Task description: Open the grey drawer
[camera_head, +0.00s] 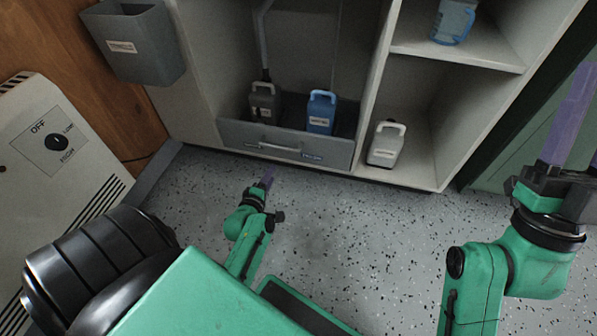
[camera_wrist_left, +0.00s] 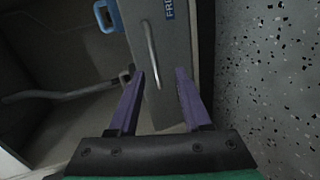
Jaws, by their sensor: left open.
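The grey drawer (camera_head: 330,154) is at the bottom left of the white cabinet. Its front looks about flush with the cabinet, with a pale bar handle (camera_head: 280,147) across it. My left gripper (camera_head: 267,178) is in front of the drawer, just below the handle in the head view. In the left wrist view the handle (camera_wrist_left: 151,50) runs upright, ahead of and between the spread purple fingers (camera_wrist_left: 160,72). The gripper is open and empty; I cannot tell whether it touches the handle. My right gripper (camera_head: 582,138) is at the right edge, partly cut off, with its fingers apart.
A dark jug (camera_head: 264,100) and a blue jug (camera_head: 321,112) stand behind the drawer front. A white-grey jug (camera_head: 385,147) stands in the compartment to the right. A heater (camera_head: 50,150) and a grey wall bin (camera_head: 140,50) are left. Speckled floor (camera_head: 330,220) before the drawer is clear.

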